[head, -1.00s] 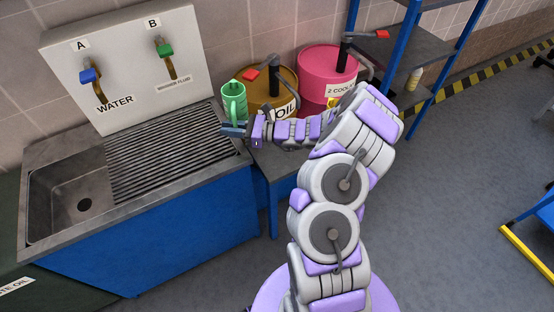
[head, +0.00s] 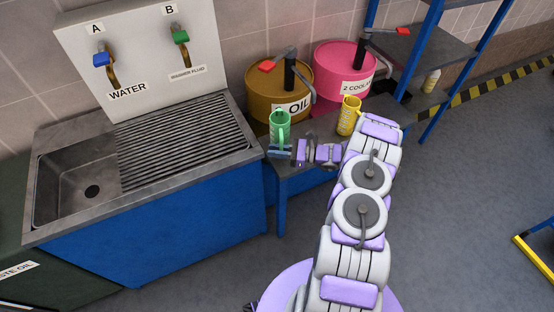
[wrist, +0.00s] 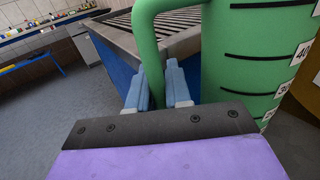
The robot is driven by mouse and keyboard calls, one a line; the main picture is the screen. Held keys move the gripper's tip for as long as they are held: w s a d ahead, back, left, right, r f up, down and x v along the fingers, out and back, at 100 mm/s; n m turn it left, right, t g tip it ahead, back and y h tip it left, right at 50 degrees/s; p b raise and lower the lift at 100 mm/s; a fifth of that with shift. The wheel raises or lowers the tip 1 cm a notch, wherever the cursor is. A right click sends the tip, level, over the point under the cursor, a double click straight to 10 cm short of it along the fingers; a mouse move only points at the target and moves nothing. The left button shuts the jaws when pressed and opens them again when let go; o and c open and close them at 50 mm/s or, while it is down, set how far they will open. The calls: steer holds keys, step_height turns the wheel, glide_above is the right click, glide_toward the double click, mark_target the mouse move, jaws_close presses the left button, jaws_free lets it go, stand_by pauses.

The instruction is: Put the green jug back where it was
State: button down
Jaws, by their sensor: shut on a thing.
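The green jug (head: 279,126) is upright in front of the brown oil drum in the head view, just right of the sink unit. In the wrist view the green jug (wrist: 250,60) fills the upper right, with black measuring marks on its side. My gripper (head: 280,151) is at its lower part. In the wrist view the blue fingers of my gripper (wrist: 161,88) are shut on the lower part of the jug's handle. I cannot tell whether the jug's base touches a surface.
A brown oil drum (head: 268,88) and a pink coolant drum (head: 343,68) stand on a low bench (head: 312,126). A yellow jug (head: 348,116) stands before the pink drum. The sink unit (head: 150,150) with a ribbed drainboard is on the left. A blue-framed shelf (head: 408,45) is at right.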

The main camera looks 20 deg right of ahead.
steer(key=shift+d+f+b, duration=0.15)
steer(key=shift+f+b, duration=0.3)
steer(key=shift+f, duration=1.9)
steer(key=shift+f, duration=0.15)
steer(key=c, duration=1.1)
jaws_free()
steer(key=shift+o, duration=0.2)
steer(key=shift+s+d, duration=0.2)
steer(key=shift+d, duration=0.15)
steer(key=p+v, duration=0.2)
steer(key=v, duration=0.9)
steer(key=shift+p, duration=0.3)
